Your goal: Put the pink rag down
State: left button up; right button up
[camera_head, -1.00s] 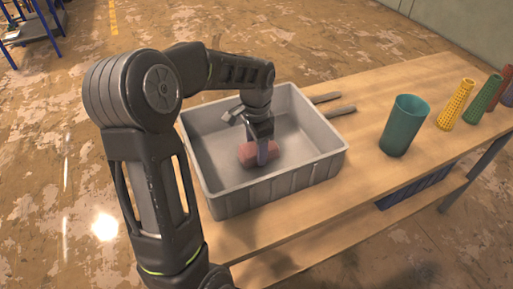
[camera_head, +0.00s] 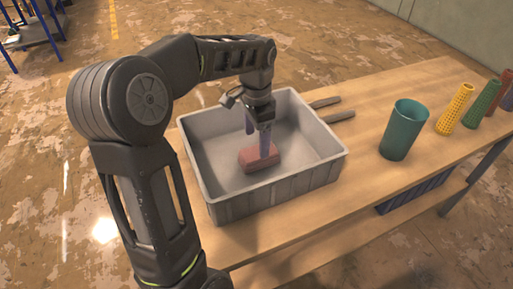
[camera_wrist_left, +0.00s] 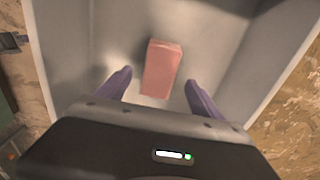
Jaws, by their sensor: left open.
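The pink rag (camera_head: 254,160) is a small folded block lying on the floor of the grey bin (camera_head: 290,186). It also shows in the left wrist view (camera_wrist_left: 161,69), lying flat between and just beyond the fingers. My left gripper (camera_head: 258,141) is open above the rag, its purple fingers spread apart on either side. In the left wrist view the left gripper's fingers (camera_wrist_left: 158,88) stand clear of the rag with gaps at both sides. In the head view one finger hides part of the rag. My right gripper is not in view.
The bin stands on a wooden table (camera_head: 370,172). A green cup (camera_head: 403,130) and a yellow perforated cone (camera_head: 455,110) stand to the right, with more cones beyond. Two grey handles (camera_head: 332,102) lie behind the bin. The bin walls surround my gripper.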

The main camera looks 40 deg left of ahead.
aim_at(257, 153)
pick_arm(q)
notch_tip(257, 153, up, 6)
jog(key=shift+f, duration=0.15)
jog(key=shift+s+d, duration=0.1)
dwell(0.9)
